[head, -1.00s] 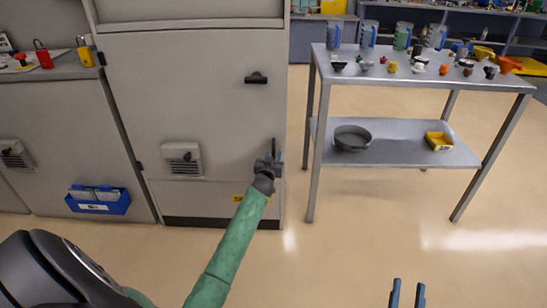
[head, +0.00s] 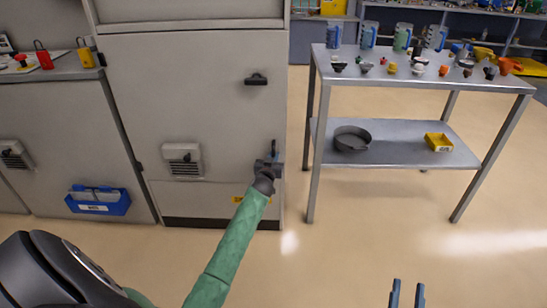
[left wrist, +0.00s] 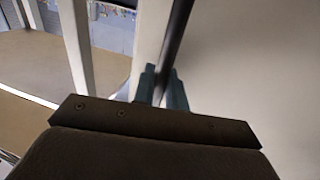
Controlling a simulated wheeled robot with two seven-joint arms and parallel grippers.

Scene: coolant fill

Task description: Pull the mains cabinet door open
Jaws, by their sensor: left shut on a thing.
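The mains cabinet door (head: 215,110) is a tall pale grey panel in the head view. It looks closed or nearly so; I cannot tell whether a narrow gap shows at its right edge. Its upright handle (head: 274,147) is low on the right side. My left gripper (head: 269,165) is shut on this handle, its green arm reaching up from below. In the left wrist view the dark handle bar (left wrist: 177,35) runs between the blue-grey fingers (left wrist: 162,88), beside the pale door face (left wrist: 255,80). My right gripper (head: 407,292) is empty, its two fingers apart, over the floor at the bottom.
A steel table (head: 480,82) with jugs and small caps stands just right of the cabinet; its lower shelf holds a round pan (head: 351,139) and a yellow tray (head: 438,142). A blue bin (head: 98,202) hangs at the left. The floor (head: 350,240) before the cabinet is clear.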

